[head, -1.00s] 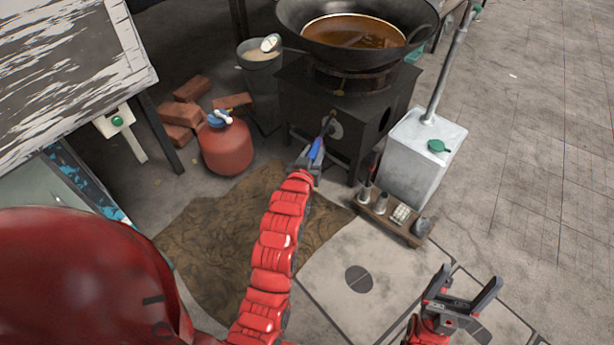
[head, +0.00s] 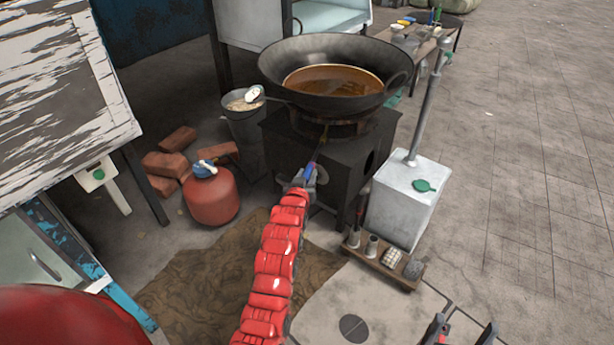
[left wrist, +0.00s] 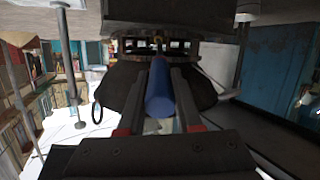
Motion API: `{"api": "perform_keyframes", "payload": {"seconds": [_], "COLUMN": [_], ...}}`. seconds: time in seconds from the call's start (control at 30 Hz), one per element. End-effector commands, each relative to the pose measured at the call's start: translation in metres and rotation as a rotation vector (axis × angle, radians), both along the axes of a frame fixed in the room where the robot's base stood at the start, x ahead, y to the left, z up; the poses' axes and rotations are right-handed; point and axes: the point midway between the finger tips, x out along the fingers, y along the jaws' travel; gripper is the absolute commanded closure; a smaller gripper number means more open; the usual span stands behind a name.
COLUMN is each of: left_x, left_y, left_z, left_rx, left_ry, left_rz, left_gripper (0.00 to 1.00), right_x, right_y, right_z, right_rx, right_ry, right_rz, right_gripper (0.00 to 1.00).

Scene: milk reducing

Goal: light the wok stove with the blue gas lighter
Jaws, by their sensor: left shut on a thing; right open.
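The black wok stove (head: 345,165) stands at the middle of the head view, with a large wok (head: 300,75) of brown liquid on top. My left gripper (head: 302,180) is shut on the blue gas lighter (head: 309,171), in front of the stove. The lighter's thin tip points up toward the burner under the wok; whether it touches is unclear. In the left wrist view the blue lighter handle (left wrist: 160,88) lies between the fingers. I see no flame. My right gripper (head: 462,332) is open and empty at the bottom edge, partly cut off.
A red gas cylinder (head: 211,194) and bricks (head: 166,163) are left of the stove, with a bucket (head: 246,125) beside it. A white metal canister (head: 403,205) and a small wooden rack (head: 385,262) are on the right. The floor farther right is clear.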

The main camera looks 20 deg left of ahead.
Motion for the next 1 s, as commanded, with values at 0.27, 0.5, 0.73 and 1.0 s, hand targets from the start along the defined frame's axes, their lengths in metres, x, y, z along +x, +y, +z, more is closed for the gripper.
{"api": "perform_keyframes", "payload": {"seconds": [0.27, 0.5, 0.73, 1.0], "left_x": [0.0008, 0.0043, 0.0078, 0.0078], "left_y": [0.0001, 0.0004, 0.0007, 0.0007], "left_z": [0.0006, 0.0009, 0.0006, 0.0005], "left_rx": [0.0, 0.0, 0.0, 0.0], "left_ry": [-0.001, -0.002, -0.002, -0.001], "left_rz": [0.0, 0.0, 0.0, 0.0], "left_gripper": [1.0, 1.0, 1.0, 1.0], "right_x": [0.0, 0.0, 0.0, 0.0], "right_y": [0.0, 0.0, 0.0, 0.0], "right_z": [0.0, 0.0, 0.0, 0.0001], "right_rx": [0.0, 0.0, 0.0, 0.0], "right_ry": [0.0, 0.0, 0.0, 0.0], "right_rz": [0.0, 0.0, 0.0, 0.0], "right_gripper": [0.19, 0.19, 0.19, 0.19]}}
